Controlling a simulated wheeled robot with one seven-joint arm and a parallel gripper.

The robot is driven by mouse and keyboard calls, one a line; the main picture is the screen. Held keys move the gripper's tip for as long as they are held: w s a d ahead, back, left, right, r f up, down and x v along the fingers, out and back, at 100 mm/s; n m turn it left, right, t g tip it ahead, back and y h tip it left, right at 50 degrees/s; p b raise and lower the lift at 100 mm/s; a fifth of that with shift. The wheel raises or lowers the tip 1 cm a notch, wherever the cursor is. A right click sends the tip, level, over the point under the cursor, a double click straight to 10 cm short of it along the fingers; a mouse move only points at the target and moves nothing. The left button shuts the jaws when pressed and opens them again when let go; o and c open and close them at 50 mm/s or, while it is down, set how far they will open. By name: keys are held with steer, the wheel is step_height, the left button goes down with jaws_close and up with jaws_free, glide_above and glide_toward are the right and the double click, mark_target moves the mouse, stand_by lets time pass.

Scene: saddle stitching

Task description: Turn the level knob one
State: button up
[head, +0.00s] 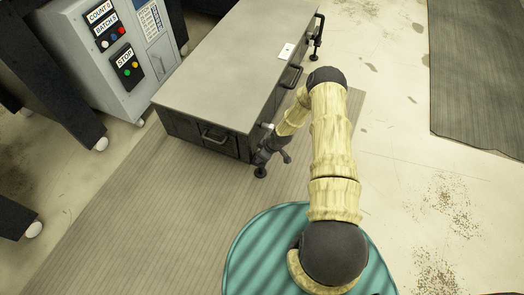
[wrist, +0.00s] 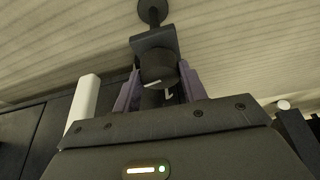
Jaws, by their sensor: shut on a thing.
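A dark round level knob (wrist: 158,66) with small white marks sits on a black bracket in the wrist view. A stem runs from the bracket to a round foot (wrist: 152,10). My gripper (wrist: 160,82) has its two purple fingers on either side of the knob, shut on it. In the head view my gripper (head: 270,152) is low at the near right corner of the grey cabinet (head: 235,60), just above a black foot (head: 260,172) on the floor. The knob is hidden there by my gripper. I cannot read a number on it.
A similar black leveler (head: 317,38) stands at the cabinet's far right corner. Black handles (head: 290,77) stick out from the cabinet's side. A control box (head: 120,50) with buttons stands at left.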

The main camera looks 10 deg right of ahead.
steer(key=shift+m+t+h+p, duration=0.3)
steer(key=shift+m+p, duration=0.4)
steer(key=shift+m, duration=0.3)
steer(key=o, duration=1)
steer(key=p+v, duration=0.6)
steer(key=v, duration=1.1)
steer(key=shift+s+r+p, duration=0.15)
steer(key=shift+s+p, duration=0.05)
steer(key=shift+p, duration=0.1)
